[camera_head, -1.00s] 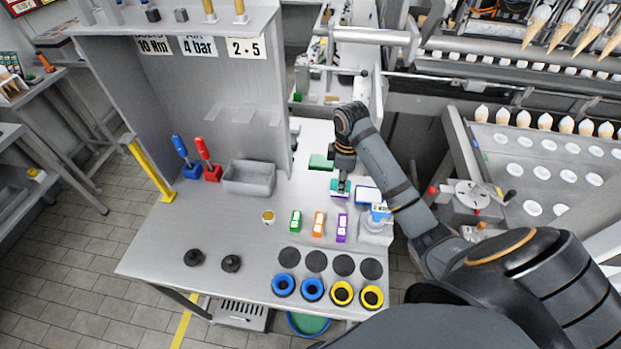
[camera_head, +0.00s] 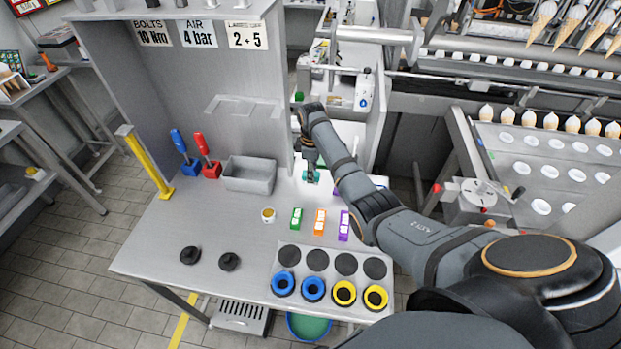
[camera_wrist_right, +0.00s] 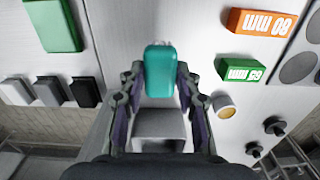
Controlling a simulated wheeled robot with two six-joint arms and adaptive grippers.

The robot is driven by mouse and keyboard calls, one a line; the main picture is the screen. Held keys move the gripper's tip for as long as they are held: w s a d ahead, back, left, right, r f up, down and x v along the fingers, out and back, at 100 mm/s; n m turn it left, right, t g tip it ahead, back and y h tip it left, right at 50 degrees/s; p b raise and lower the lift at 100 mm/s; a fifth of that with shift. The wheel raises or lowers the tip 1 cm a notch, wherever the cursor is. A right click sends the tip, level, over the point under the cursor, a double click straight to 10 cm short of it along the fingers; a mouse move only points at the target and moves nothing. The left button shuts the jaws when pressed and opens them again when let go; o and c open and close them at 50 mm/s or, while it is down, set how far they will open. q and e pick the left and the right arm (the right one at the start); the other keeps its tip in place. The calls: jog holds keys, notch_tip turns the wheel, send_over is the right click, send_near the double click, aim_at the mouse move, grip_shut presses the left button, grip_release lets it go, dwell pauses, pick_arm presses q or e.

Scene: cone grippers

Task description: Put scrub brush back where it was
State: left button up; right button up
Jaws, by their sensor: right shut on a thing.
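The scrub brush shows as a teal block (camera_wrist_right: 160,72) between the fingers of my right gripper (camera_wrist_right: 158,92) in the wrist view. My right gripper (camera_head: 310,174) is shut on it, and a bit of teal shows at its tips in the head view. It is over the workbench (camera_head: 235,212), just right of the grey bin (camera_head: 249,175). The bin also shows below the brush in the wrist view (camera_wrist_right: 160,125). I cannot tell how high the brush is above the bench. My left gripper is not in view.
Green (camera_head: 296,218), orange (camera_head: 320,221) and purple (camera_head: 344,226) blocks stand in front of my right gripper. A small cup (camera_head: 268,215) stands near the bin.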

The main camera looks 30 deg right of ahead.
jog(key=shift+w+f, duration=0.25)
jog(key=shift+f, duration=0.8)
jog(key=shift+w+f, duration=0.1)
jog(key=shift+f, duration=0.8)
jog(key=shift+a, duration=0.1)
jog(key=o, duration=1.1)
jog(key=shift+f, duration=0.15)
jog(key=shift+r, duration=0.25)
notch_tip(320, 180, up, 12)
jog(key=shift+f+b, duration=0.1)
jog(key=shift+b, duration=0.65)
jog(key=shift+f, duration=0.1)
